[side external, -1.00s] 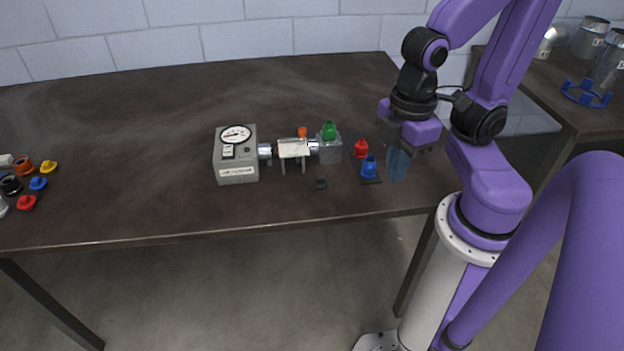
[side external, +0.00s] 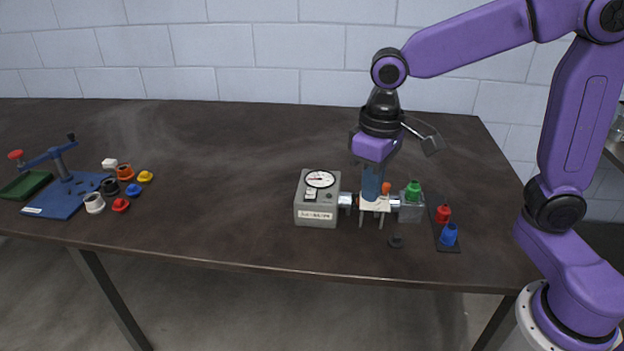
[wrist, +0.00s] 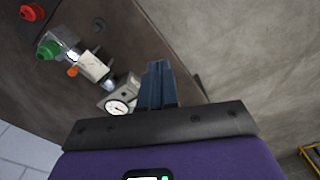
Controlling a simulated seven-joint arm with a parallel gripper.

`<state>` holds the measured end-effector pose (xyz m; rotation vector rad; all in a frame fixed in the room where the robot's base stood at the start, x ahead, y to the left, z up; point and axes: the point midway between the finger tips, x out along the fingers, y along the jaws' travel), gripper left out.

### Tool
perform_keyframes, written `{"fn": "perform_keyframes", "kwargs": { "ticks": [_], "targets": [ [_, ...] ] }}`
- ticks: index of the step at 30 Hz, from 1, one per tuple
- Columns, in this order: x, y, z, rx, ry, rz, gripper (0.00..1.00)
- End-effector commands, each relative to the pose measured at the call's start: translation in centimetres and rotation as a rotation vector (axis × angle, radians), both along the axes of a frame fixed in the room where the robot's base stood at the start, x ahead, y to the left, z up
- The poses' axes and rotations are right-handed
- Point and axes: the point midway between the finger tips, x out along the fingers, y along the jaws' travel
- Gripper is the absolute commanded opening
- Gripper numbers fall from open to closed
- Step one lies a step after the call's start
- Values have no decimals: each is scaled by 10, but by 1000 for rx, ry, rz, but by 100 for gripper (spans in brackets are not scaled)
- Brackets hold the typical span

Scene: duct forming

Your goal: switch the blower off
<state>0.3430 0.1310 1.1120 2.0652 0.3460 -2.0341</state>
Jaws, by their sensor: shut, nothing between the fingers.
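The blower is a grey box (side external: 317,203) on the table, with a round white dial (side external: 320,179) on top and a small white switch (side external: 311,194) below the dial. I cannot tell the switch's position. A short metal duct (side external: 345,200) joins the box's right side to a white-labelled piece (side external: 375,204) on legs. My gripper (side external: 371,184) is shut and empty, pointing down above or behind that piece, to the right of the box. In the wrist view the blower box (wrist: 127,92) and its dial (wrist: 117,107) lie just left of my shut fingers (wrist: 158,84).
A green knob (side external: 413,190) tops a clear block right of the duct, near an orange knob (side external: 386,187). A red cap (side external: 443,213) and a blue cap (side external: 449,235) stand on a dark strip. Several caps and a blue fixture (side external: 60,198) stand left. The table between is clear.

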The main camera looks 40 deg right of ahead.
Motion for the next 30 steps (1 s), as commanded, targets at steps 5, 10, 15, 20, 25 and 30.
{"fn": "perform_keyframes", "kwargs": {
  "ticks": [5, 10, 15, 20, 25, 30],
  "targets": [
    [50, 6, 4, -1, 3, -194, 0],
    [94, 6, 5, -2, 5, -377, 0],
    [136, -1, 5, -2, 9, -559, 0],
    [173, -13, 3, -3, 12, -731, 0],
    [206, -29, -2, -4, 15, -903, 0],
    [228, -45, -5, -5, 17, -1033, 0]
  ]
}}
